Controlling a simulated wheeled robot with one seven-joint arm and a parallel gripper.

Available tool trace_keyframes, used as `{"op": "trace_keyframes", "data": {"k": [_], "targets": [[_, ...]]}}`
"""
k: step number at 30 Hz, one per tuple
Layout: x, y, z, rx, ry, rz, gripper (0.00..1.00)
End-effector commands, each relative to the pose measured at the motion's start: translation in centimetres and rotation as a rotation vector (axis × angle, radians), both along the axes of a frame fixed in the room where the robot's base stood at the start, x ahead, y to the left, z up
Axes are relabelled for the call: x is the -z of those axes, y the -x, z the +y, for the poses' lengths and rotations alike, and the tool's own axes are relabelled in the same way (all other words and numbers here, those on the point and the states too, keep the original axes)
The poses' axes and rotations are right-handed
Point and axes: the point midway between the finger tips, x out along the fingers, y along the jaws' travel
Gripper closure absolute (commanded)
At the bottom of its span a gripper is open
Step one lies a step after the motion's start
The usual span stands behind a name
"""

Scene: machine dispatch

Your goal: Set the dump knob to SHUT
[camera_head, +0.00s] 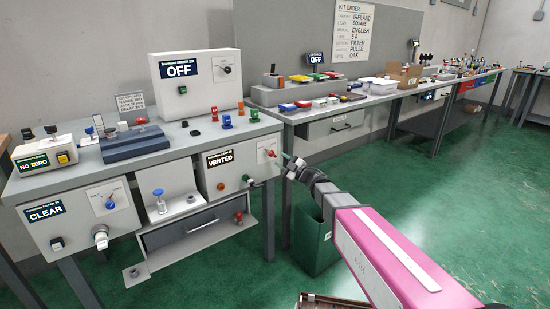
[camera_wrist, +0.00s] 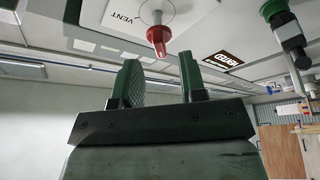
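A red knob (camera_head: 271,153) sits on a white plate at the right end of the grey panel, beside a sign reading VENTED (camera_head: 220,158). In the wrist view the red knob (camera_wrist: 158,36) points out from its plate, with the word VENT next to it; any SHUT mark is not readable. The VENTED sign also shows in the wrist view (camera_wrist: 231,60), upside down. My gripper (camera_head: 286,160) is just right of the knob in the head view. In the wrist view my gripper (camera_wrist: 160,75) is open and empty, the knob beyond its fingertips and apart from them.
An orange knob (camera_head: 247,178) and a blue-topped valve (camera_head: 159,199) are to the left on the same bench. A panel with a CLEAR sign (camera_head: 45,213) is at the far left. A green bin (camera_head: 312,240) stands below my arm. Green floor is free at right.

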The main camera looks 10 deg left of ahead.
Motion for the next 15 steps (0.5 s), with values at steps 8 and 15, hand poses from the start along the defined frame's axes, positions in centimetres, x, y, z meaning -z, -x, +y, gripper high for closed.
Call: {"op": "trace_keyframes", "data": {"k": [8,15], "targets": [[1.2,1.8,-3.8,0.000,0.001,-0.001,0.62],[1.5,2.1,-4.7,0.000,0.001,-0.001,0.62]]}}
